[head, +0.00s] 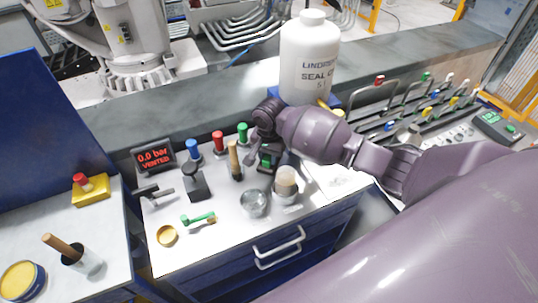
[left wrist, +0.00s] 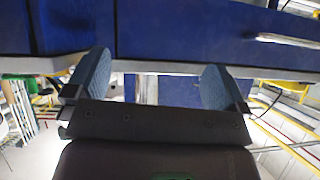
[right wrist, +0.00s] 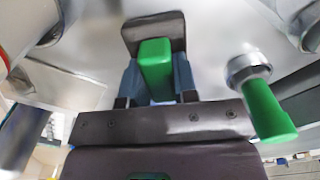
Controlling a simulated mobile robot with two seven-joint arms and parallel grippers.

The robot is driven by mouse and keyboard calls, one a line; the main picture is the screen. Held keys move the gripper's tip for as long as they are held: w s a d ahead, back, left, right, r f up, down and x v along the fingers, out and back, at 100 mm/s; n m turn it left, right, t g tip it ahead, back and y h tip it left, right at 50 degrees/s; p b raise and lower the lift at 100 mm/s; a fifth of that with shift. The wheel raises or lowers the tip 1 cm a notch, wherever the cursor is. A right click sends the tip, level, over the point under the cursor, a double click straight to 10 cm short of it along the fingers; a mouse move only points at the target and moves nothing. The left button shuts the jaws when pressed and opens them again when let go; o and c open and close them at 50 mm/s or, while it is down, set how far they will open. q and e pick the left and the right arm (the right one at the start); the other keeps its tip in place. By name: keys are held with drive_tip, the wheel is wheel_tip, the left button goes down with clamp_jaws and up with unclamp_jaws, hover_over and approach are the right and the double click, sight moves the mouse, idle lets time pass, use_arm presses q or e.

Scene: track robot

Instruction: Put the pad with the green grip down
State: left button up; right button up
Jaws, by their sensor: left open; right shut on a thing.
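The pad with the green grip shows in the head view (head: 268,158) at the back right of the white worktop (head: 215,245). My right gripper (head: 267,146) is shut on it. In the right wrist view, the green grip (right wrist: 155,70) sits between the two blue fingers, and the dark pad plate (right wrist: 153,30) lies beyond it. I cannot tell whether the pad touches the worktop. My left gripper (left wrist: 157,75) is open and empty in front of blue drawer fronts (left wrist: 200,30); it is not in the head view.
A green-capped post (head: 242,132) stands close to the held pad; it also shows in the right wrist view (right wrist: 265,105). Wooden-handled tool (head: 234,158), glass (head: 253,203), cup (head: 286,187) and large white bottle (head: 310,60) are nearby.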

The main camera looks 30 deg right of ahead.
drive_tip(key=o, duration=0.9)
drive_tip(key=shift+f, duration=0.1)
wheel_tip(320, 180, up, 12)
idle(0.7)
